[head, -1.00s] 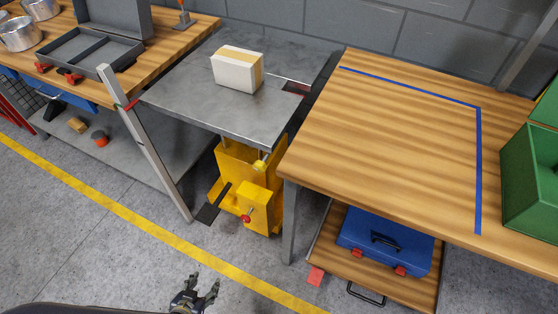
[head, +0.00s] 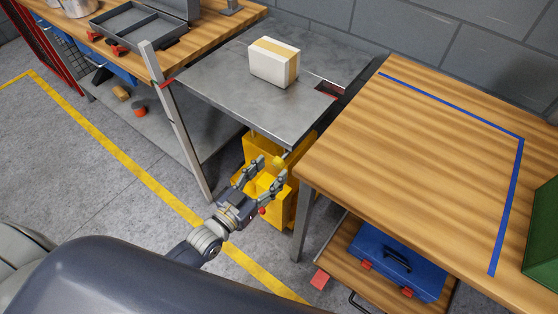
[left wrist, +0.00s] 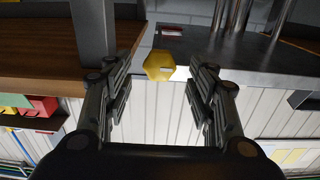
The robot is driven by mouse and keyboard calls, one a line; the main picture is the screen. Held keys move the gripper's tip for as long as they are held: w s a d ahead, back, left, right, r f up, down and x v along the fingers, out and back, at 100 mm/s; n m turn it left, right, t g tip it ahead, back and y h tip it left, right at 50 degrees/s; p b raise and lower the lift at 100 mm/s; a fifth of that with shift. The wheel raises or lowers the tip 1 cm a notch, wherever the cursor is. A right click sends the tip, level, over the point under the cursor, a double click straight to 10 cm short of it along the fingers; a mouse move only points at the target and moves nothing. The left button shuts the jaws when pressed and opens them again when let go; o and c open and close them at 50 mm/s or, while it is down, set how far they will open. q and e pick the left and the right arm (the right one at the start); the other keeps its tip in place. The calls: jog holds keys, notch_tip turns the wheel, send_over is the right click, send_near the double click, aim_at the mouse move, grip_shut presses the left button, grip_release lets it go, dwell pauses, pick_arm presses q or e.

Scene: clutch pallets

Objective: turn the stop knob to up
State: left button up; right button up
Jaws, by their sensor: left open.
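A yellow knob (head: 279,161) sits on the yellow machine body (head: 254,147) under the grey metal platform. In the left wrist view the yellow knob (left wrist: 159,66) shows as a six-sided head, ahead of and between my fingers. My left gripper (head: 270,168) is open and empty, its fingers pointing at the knob with a gap that I cannot measure. A small red knob (head: 262,211) shows lower on the machine, close to the gripper. No label tells which knob is the stop knob. My right gripper is not in view.
A white box with a tan band (head: 274,63) stands on the metal platform (head: 225,80). A wooden table (head: 420,150) stands close on the right, above a blue toolbox (head: 397,265). An upright grey post (head: 178,125) stands left of the machine.

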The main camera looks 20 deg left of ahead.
aim_at(276, 166)
pick_arm(q)
jog(key=shift+x, duration=2.25)
jog(key=shift+c, duration=0.2)
jog(key=c, duration=1)
